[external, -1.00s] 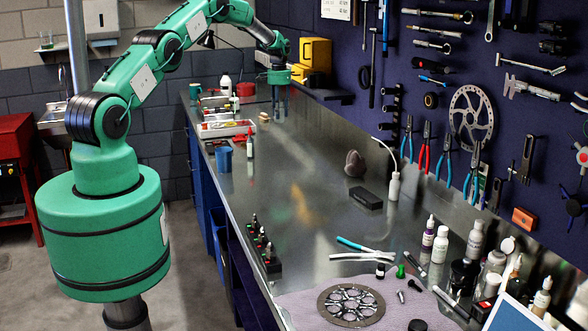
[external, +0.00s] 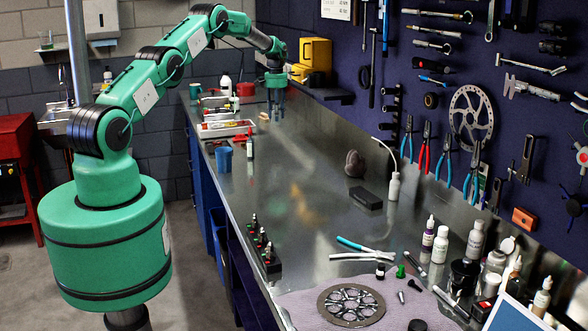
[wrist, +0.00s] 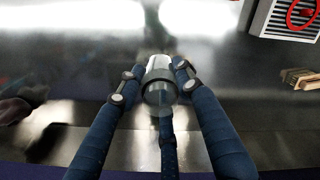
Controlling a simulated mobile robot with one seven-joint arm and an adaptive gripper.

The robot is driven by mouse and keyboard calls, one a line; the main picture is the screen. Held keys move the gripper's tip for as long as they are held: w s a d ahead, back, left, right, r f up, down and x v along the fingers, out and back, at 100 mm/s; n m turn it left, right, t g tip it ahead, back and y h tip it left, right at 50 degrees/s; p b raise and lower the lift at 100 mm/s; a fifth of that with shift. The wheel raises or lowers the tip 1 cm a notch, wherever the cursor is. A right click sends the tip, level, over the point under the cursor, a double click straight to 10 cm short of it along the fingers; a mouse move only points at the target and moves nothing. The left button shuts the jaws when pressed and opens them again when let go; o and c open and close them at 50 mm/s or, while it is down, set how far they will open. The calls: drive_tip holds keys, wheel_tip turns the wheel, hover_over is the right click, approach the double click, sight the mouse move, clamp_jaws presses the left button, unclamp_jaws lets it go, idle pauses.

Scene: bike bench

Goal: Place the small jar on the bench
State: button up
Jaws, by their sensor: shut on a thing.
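The small jar (wrist: 160,78) is between the fingers of my gripper in the wrist view. It has a pale body and a grey ring or lid facing the camera. My gripper (wrist: 153,84) is shut on it, with fingers on both sides and one below. In the external view my gripper (external: 276,108) points down over the far part of the metal bench (external: 320,215). The jar is too small to make out there. I cannot tell whether the jar touches the bench.
A tray of parts (external: 226,129), a blue cup (external: 223,159) and a small bottle (external: 250,147) stand left of my gripper. A wooden piece (wrist: 297,78) lies to the right in the wrist view.

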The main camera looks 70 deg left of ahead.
drive_tip(key=shift+f, duration=3.05)
drive_tip(key=shift+f, duration=1.85)
drive_tip(key=shift+f, duration=0.2)
drive_tip(key=o, duration=1.2)
drive_tip(key=shift+r, duration=0.15)
wheel_tip(320, 180, up, 12)
drive_tip(key=shift+r, duration=0.1)
